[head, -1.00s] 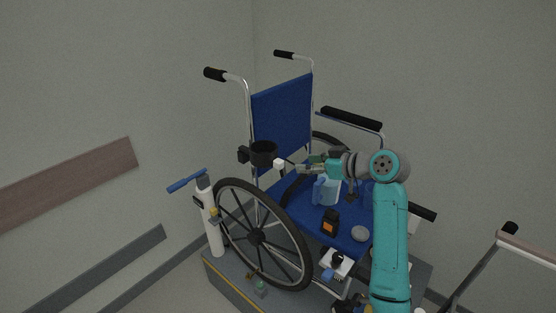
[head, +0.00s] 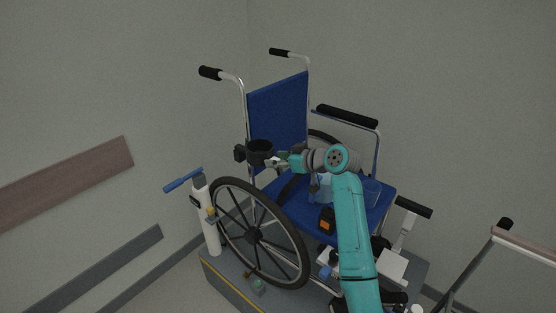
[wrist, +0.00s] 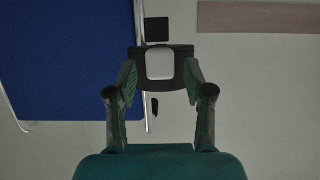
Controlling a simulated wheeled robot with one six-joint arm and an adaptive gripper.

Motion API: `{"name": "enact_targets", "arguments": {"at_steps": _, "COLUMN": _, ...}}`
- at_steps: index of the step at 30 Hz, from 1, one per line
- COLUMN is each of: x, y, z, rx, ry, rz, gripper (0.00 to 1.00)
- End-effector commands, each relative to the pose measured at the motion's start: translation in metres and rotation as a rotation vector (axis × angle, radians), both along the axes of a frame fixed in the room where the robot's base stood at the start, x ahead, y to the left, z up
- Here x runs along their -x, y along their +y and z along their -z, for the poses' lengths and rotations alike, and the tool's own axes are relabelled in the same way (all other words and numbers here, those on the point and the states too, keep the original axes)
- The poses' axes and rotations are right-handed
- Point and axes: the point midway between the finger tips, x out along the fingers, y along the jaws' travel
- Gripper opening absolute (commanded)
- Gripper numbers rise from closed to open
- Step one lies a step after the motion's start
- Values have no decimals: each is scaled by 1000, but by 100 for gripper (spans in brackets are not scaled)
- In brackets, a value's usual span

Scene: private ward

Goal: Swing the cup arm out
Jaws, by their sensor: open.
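The black cup holder (head: 260,147) is a ring-shaped cup on a short arm, mounted on the wheelchair's (head: 277,112) near back post. It also shows in the wrist view (wrist: 180,53), with a white block (wrist: 159,64) on its side facing me. My gripper (head: 277,161) is at the right side of the cup holder. In the wrist view my gripper (wrist: 160,75) is open, with its fingers on either side of the white block. I cannot tell whether they touch it. In the head view my gripper hides the white block.
The wheelchair stands on a grey platform (head: 225,279). Its large wheel (head: 254,237) is below the cup holder. A white cylinder with a blue handle (head: 208,222) stands at the left. An orange-black device (head: 327,220) and a clear jug lie on the seat. A wall is behind.

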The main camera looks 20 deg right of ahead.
Motion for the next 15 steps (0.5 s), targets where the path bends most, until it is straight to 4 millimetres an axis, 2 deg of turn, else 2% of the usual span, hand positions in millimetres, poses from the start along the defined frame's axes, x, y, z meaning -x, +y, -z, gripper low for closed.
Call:
{"name": "enact_targets", "arguments": {"at_steps": 5, "x": 0, "y": 0, "z": 0, "rx": 0, "ry": 0, "rz": 0, "gripper": 52}}
{"name": "enact_targets", "arguments": {"at_steps": 6, "x": 0, "y": 0, "z": 0, "rx": 0, "ry": 0, "rz": 0, "gripper": 50}}
{"name": "enact_targets", "arguments": {"at_steps": 12, "x": 0, "y": 0, "z": 0, "rx": 0, "ry": 0, "rz": 0, "gripper": 0}}
{"name": "enact_targets", "arguments": {"at_steps": 15, "x": 0, "y": 0, "z": 0, "rx": 0, "ry": 0, "rz": -1, "gripper": 0}}
